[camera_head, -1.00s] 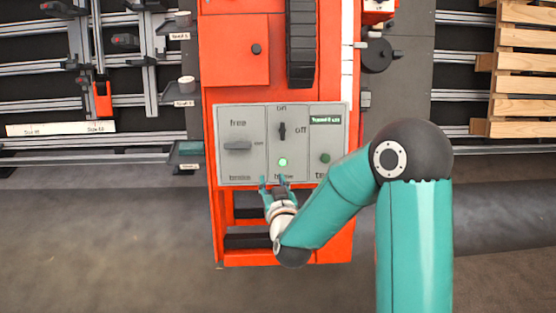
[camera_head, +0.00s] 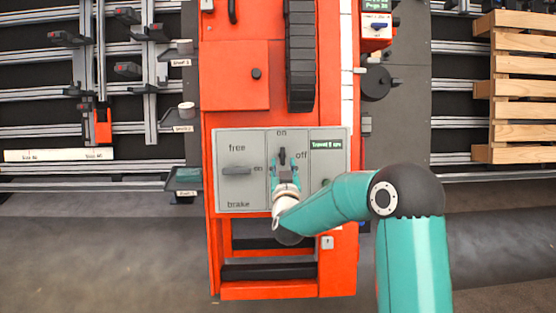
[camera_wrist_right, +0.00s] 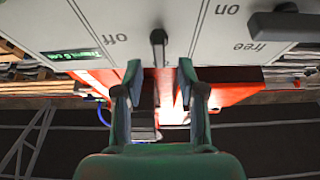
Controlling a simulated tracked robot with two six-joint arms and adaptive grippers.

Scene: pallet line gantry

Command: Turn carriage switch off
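The carriage switch (camera_head: 282,154) is a small dark lever on the middle section of the grey control panel (camera_head: 228,190). It stands upright, toward the "on" label, with "off" to its right. My right gripper (camera_head: 285,166) is in front of the panel just below the lever, its two teal fingers spread. In the right wrist view the lever (camera_wrist_right: 158,40) lies ahead of the open fingers (camera_wrist_right: 160,68), roughly centred between them, and nothing is clearly held. The lower part of the middle section is hidden by the gripper. My left gripper is not in view.
A second lever (camera_head: 236,171) with "free" and "brake" labels sits left on the panel. A green-lit display (camera_head: 326,145) sits right. The panel is on an orange cabinet (camera_head: 235,75). Racks stand left; wooden slats (camera_head: 520,90) stand right.

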